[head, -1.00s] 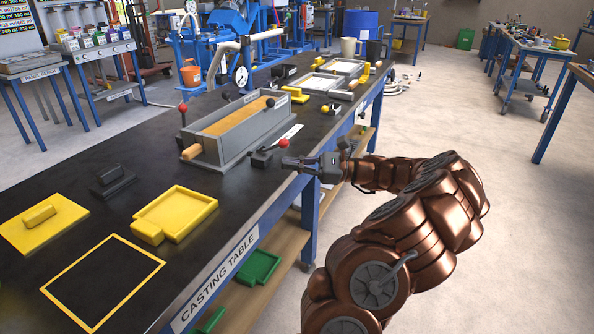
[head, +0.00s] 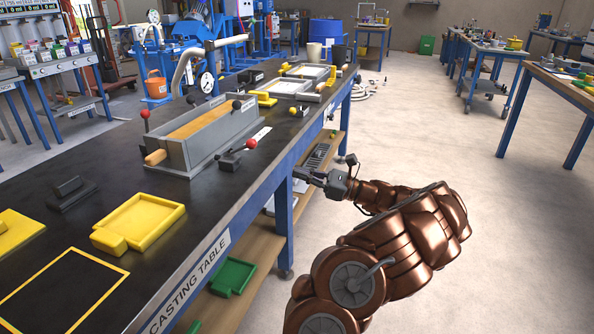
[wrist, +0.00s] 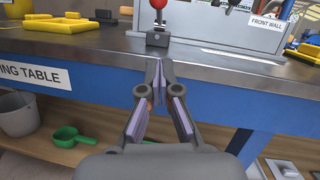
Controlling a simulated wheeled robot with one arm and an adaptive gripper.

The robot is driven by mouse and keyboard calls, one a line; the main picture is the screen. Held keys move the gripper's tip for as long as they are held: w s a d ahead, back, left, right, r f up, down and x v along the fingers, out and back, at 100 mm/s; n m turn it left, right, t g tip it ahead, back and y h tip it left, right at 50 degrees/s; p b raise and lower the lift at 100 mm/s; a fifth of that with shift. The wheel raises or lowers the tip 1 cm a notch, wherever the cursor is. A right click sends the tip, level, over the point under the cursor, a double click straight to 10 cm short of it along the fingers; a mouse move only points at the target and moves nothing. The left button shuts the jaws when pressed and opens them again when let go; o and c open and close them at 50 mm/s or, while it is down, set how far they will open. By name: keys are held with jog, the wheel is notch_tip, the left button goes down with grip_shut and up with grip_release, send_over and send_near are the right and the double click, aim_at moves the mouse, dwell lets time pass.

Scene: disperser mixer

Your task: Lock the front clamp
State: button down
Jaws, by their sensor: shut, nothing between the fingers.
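The front clamp (head: 230,161) is a small dark block on the casting table, in front of the grey mould box. Its short lever leans to the right and ends in a red knob (head: 251,144). In the wrist view the clamp base (wrist: 157,40) stands near the table edge, straight beyond my fingers, with the red knob (wrist: 158,4) cut by the top border. My gripper (head: 298,172) is shut and empty, beyond the table's front edge and apart from the clamp. Its fingertips (wrist: 158,66) meet in the wrist view.
The grey mould box (head: 205,137) carries a "FRONT WALL" label (wrist: 266,23). Another red-knobbed lever (head: 146,115) stands upright on its far side. A yellow tray (head: 140,220) lies nearer. The table edge and blue frame (wrist: 200,100) lie before my gripper; open floor is right.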

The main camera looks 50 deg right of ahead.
jog(key=b, duration=0.1)
send_near(240, 148)
notch_tip(240, 148, down, 2)
jog(key=shift+w+a+r+b, duration=0.2)
jog(key=shift+w+a+r, duration=0.05)
jog(key=shift+w+r, duration=0.5)
jog(key=shift+w+a+r+b, duration=0.25)
jog(key=shift+w+r, duration=0.3)
jog(key=shift+r, duration=0.25)
jog(key=shift+r+p, duration=0.15)
jog(key=shift+p, duration=0.25)
jog(key=shift+r+p, duration=0.2)
jog(key=shift+p, duration=0.35)
